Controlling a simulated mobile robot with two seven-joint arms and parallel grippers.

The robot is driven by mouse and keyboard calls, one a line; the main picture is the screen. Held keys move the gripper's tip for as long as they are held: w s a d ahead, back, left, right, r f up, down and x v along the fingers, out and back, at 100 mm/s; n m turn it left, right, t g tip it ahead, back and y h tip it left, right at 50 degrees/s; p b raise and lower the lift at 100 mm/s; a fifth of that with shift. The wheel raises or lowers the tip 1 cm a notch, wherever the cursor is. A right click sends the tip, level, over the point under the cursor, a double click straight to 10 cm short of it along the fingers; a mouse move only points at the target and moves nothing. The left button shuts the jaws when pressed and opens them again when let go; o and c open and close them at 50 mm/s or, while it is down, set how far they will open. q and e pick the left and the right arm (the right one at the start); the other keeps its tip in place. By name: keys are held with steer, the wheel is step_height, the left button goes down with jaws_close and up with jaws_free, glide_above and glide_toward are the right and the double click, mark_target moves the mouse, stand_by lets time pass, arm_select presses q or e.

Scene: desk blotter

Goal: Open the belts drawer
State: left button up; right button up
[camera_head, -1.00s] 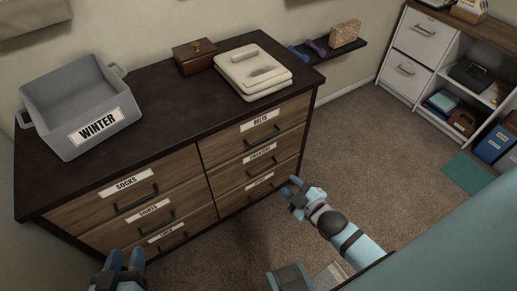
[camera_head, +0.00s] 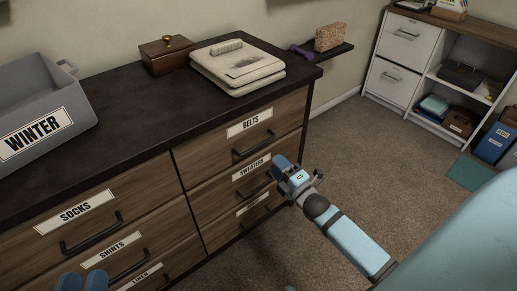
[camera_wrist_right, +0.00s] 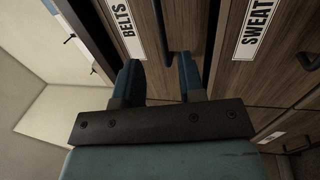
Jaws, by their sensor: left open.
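The belts drawer (camera_head: 285,113) is the top right drawer of the wooden dresser and is closed. Its dark bar handle (camera_head: 254,144) sits below the BELTS label (camera_head: 250,123). My right gripper (camera_head: 281,166) is just in front of the dresser, below and right of that handle. In the right wrist view my right gripper (camera_wrist_right: 159,66) has its fingers apart with nothing between them. The belts handle (camera_wrist_right: 162,28) lies beyond the fingertips, in line with the gap, not touching as far as I can see. My left gripper (camera_head: 83,281) is open at the bottom left edge, partly cut off.
The dresser top (camera_head: 125,125) holds a grey WINTER bin (camera_head: 70,115), a wooden box (camera_head: 167,58) and folded cloth (camera_head: 238,70). Sweaters drawer (camera_head: 225,188) is directly below belts. A wall shelf (camera_head: 330,52) is beyond.

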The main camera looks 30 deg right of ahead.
mark_target(259, 146)
arm_select(q)
steer(key=shift+g, duration=0.8)
step_height(259, 146, down, 4)
steer(key=shift+d+b, duration=0.15)
steer(key=shift+b, duration=0.95)
arm_select(e)
steer(key=x, duration=0.9)
steer(key=shift+w+a, duration=0.1)
jaws_close()
